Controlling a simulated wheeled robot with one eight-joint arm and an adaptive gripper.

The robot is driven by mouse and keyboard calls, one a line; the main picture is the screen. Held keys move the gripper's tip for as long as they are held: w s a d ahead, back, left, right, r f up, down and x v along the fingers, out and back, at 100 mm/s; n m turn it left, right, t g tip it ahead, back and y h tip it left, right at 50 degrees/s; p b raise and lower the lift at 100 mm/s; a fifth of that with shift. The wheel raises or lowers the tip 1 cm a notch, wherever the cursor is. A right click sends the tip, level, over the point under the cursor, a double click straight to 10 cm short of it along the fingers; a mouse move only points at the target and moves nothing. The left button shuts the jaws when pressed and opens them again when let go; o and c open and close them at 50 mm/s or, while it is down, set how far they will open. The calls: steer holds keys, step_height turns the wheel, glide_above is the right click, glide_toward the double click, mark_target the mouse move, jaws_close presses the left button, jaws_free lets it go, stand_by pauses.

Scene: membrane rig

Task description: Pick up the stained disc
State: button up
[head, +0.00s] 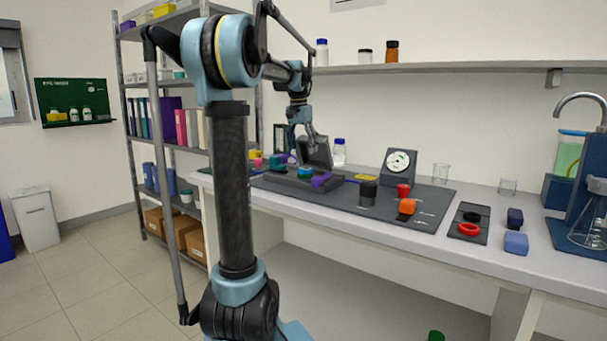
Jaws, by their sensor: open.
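My gripper (303,144) is open and points down above the back of the workbench, in front of an upright dark grey panel (318,152). A dark tray (288,183) below it holds small coloured parts, among them a blue one (305,172) and a purple one (321,180). Nothing shows between the fingers. I cannot make out a stained disc at this size; whether it lies among the parts in the tray or is hidden is not clear.
On the dark mat (432,193) stand a black cylinder (368,193), red and orange parts (407,206) and a dial gauge (399,164). A small plate (480,237) with a red ring (468,229) lies to the right. A shelf (460,67) runs above the bench (380,222).

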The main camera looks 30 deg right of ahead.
mark_target(305, 169)
steer(key=shift+d+f, duration=0.2)
steer(key=shift+f, duration=1.05)
steer(key=shift+d+f, duration=0.25)
steer(key=shift+f, duration=1.05)
steer(key=shift+d+f, duration=0.2)
steer(key=shift+f, duration=1.05)
steer(key=c, duration=1.1)
